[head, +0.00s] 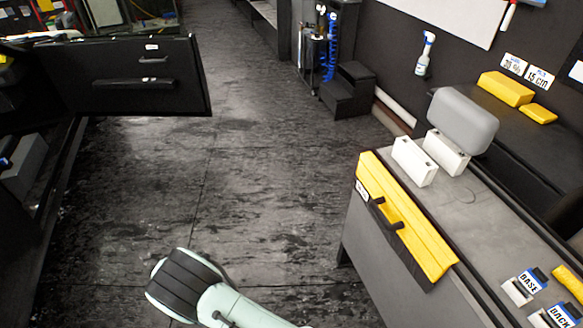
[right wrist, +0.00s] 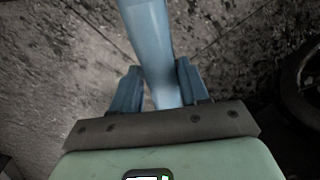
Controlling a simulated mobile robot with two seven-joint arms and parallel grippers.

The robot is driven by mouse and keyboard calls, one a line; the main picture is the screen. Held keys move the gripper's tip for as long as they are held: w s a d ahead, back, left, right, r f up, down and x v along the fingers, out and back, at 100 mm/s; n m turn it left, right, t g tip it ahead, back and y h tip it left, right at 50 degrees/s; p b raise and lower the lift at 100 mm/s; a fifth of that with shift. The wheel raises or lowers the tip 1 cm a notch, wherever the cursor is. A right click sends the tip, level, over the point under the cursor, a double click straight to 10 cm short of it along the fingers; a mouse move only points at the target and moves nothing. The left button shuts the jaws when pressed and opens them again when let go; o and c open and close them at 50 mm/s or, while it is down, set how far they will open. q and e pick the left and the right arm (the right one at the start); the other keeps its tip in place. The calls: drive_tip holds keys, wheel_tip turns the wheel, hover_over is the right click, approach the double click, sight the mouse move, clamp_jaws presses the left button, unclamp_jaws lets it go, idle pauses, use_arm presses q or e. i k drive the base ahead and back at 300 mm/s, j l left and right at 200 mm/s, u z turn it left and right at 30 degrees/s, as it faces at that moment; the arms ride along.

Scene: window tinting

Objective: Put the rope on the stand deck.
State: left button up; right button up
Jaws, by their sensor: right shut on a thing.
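In the right wrist view my right gripper (right wrist: 155,80) is shut on a smooth light-blue tube-like thing (right wrist: 148,40) that runs up out of the picture between the two blue fingers. I cannot tell whether it is the rope. Bare floor lies beyond it. No rope is clearly visible in the head view. A dark stepped stand (head: 348,90) is at the back, but I cannot tell whether it is the stand with the deck. My left gripper is in neither view.
A grey bench (head: 470,215) at the right bears a yellow toolbox (head: 425,240), white blocks (head: 414,160) and a grey rounded block (head: 463,120). An open car door (head: 125,75) juts in at the left. The floor (head: 250,180) between is clear. A dark wheel-like shape (right wrist: 300,85) shows at right in the wrist view.

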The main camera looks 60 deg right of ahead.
sight(489, 240)
drive_tip(key=z, duration=1.5)
